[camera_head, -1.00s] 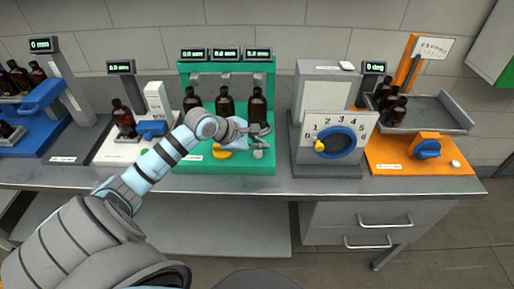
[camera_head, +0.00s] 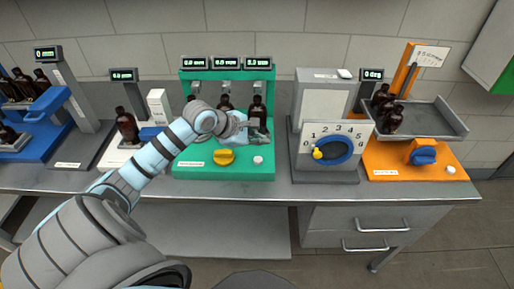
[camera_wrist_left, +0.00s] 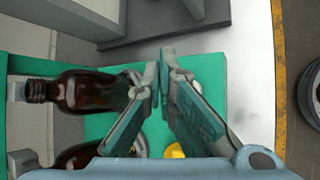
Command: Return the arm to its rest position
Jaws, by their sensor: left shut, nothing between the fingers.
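My left arm reaches in from the lower left of the head view. My left gripper (camera_head: 262,136) is over the green station (camera_head: 210,173), in front of its row of amber bottles, and partly covers them. In the left wrist view the two fingers of the left gripper (camera_wrist_left: 166,62) are together at the tips with nothing held. An amber bottle (camera_wrist_left: 95,91) is left of the fingers there, and part of another bottle (camera_wrist_left: 75,156) shows below it. My right gripper is not in view.
The green station has a yellow knob (camera_head: 224,157) and a white button (camera_head: 258,160) on its front. A grey dial box (camera_head: 327,175) and an orange station (camera_head: 385,172) stand to the right. A blue station (camera_head: 50,143) is far left. The bench's front edge is bare.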

